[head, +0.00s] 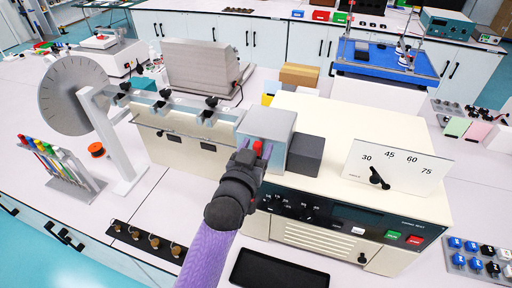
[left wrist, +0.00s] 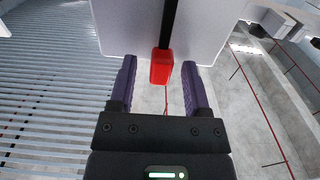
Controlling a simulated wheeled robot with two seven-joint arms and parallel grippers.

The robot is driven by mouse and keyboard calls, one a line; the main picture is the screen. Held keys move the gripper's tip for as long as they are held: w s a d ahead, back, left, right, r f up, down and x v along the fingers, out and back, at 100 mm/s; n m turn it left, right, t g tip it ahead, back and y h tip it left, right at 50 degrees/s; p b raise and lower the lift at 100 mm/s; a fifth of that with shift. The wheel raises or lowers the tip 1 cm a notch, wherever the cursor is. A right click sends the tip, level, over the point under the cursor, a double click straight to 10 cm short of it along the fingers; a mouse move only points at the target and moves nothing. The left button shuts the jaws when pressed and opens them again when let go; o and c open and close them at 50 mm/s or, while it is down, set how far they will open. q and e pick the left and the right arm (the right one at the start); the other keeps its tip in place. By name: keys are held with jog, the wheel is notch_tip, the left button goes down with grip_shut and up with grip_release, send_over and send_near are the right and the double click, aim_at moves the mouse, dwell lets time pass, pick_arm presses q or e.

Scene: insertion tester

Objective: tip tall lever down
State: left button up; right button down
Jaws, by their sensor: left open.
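The tall lever's red knob (head: 257,146) shows in front of the grey metal box (head: 268,124) on the cream tester. In the left wrist view the red knob (left wrist: 161,66) sits at the end of a black rod (left wrist: 171,22). My left gripper (head: 257,151) is open, its two purple fingers (left wrist: 159,70) on either side of the knob. Gaps show between the knob and both fingers. Most of the rod is hidden in the head view. My right gripper is not in view.
A dark grey block (head: 305,154) stands right of the metal box. The white angle plate (head: 399,168) with a black pointer is further right on the tester (head: 330,125). A black tray (head: 279,270) lies in front. A pen rack (head: 62,168) and a large disc (head: 73,95) stand left.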

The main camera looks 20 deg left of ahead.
pick_arm(q)
grip_shut()
dwell(1.4)
